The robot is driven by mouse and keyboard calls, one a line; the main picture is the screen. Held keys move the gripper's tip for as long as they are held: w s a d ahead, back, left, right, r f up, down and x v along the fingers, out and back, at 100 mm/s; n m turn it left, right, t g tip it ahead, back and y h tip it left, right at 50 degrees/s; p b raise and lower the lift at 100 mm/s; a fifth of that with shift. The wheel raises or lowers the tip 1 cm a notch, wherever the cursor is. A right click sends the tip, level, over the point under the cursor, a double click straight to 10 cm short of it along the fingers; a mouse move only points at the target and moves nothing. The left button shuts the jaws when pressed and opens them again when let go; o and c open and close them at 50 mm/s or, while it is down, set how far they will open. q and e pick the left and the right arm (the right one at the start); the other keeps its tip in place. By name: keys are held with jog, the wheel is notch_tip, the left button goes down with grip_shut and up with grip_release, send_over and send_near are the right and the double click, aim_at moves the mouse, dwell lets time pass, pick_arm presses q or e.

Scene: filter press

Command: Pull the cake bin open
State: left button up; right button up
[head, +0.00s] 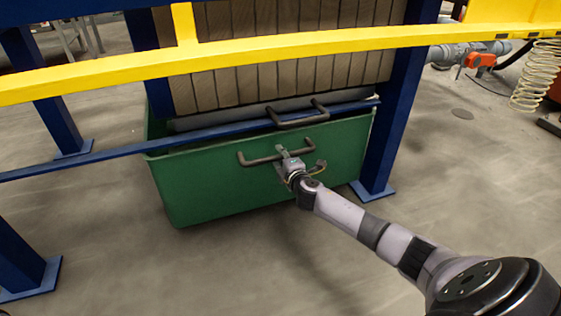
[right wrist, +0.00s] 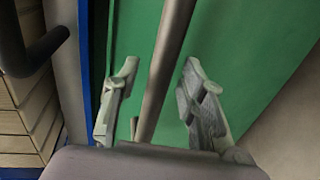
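The green cake bin (head: 215,182) stands on the floor under the filter press. Its dark bar handle (head: 262,160) is on the front face near the rim. My right gripper (head: 300,157) is at the right part of this handle. In the right wrist view, the handle bar (right wrist: 172,45) runs between the two spread fingers of the right gripper (right wrist: 160,66). Gaps show on both sides of the bar, so the gripper is open around it and not closed on it. My left gripper is not in view.
A grey tray (head: 225,119) with its own dark handle (head: 298,121) sits just above the bin. A blue rail (head: 100,156) and a yellow rail (head: 260,51) cross in front. A blue post (head: 391,120) stands right of the bin. The floor in front is clear.

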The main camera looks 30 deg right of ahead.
jog(key=shift+w, duration=0.25)
jog(key=shift+c, duration=0.4)
grip_shut()
jog(key=shift+f, duration=0.1)
dwell(0.3)
